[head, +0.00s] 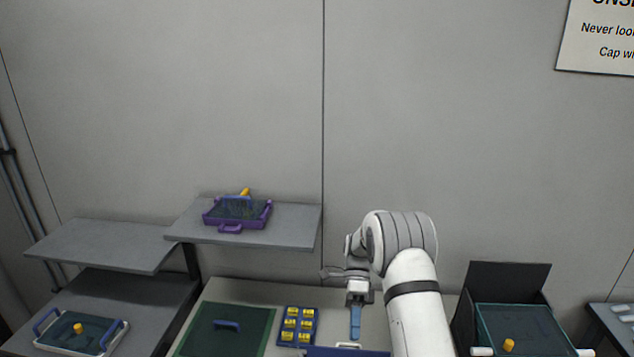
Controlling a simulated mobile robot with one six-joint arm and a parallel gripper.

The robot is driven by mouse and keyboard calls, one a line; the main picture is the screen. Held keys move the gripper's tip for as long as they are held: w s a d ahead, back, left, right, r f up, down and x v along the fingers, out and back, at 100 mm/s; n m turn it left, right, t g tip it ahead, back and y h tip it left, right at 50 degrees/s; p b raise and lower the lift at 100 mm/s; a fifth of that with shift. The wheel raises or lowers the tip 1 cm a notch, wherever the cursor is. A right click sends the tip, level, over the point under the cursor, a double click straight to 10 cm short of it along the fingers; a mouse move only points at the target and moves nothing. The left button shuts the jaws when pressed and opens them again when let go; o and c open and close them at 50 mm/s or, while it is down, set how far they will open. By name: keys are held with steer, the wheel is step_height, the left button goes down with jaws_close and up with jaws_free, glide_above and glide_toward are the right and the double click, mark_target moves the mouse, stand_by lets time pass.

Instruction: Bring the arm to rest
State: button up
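My white arm reaches up from the bottom of the head view and bends over at the top. My gripper (356,302) hangs down from its end above the pale worktop (230,292). A blue upright piece (355,322) shows directly below the gripper. I cannot tell whether it is a finger or a thing held, nor whether the gripper is open or shut. Below it lies a blue-edged thing with a pale handle (349,345), cut off by the frame's bottom edge.
A green mat with a blue handle (226,325) and a blue tray of yellow pieces (298,326) lie left of the gripper. A purple tray (236,214) stands on a shelf. A black open-lidded case (510,284) stands right of my arm. A blue-handled tray (82,332) is far left.

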steer(key=s+d+r+n+t+b, duration=0.3)
steer(key=s+r+n+t+b, duration=0.3)
steer(key=s+r+n, duration=0.4)
steer(key=s+d+n+t+h+b, duration=0.1)
steer(key=s+d+n+t+b, duration=0.2)
steer(key=s+n+t, duration=0.5)
steer(key=s, duration=0.5)
steer(key=shift+r+n+t, duration=0.3)
steer(key=shift+n+t, duration=0.1)
